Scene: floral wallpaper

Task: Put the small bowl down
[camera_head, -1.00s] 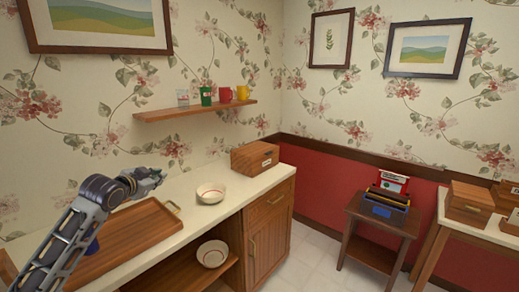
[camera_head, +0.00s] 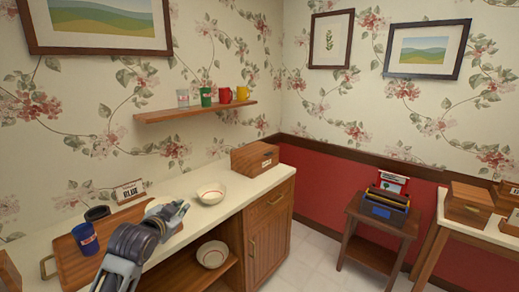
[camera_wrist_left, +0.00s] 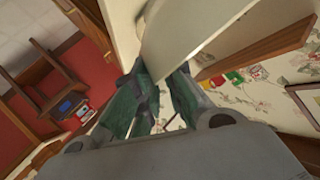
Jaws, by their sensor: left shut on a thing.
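My left gripper (camera_head: 178,209) is low over the counter, just left of a white bowl with a thin red rim band (camera_head: 211,193). In the left wrist view its fingers (camera_wrist_left: 160,95) are closed on a large pale surface (camera_wrist_left: 195,35), which looks like the small bowl seen very close. Another white bowl (camera_head: 212,254) sits on the open shelf below the counter. My right gripper is not in view.
A wooden tray (camera_head: 68,262) lies at the left of the counter, with a blue cup (camera_head: 86,239) and a dark cup (camera_head: 97,213) near it. A "BLUE" sign (camera_head: 129,191) stands behind. A wooden box (camera_head: 254,159) stands at the counter's right end. A wall shelf (camera_head: 196,112) holds several cups.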

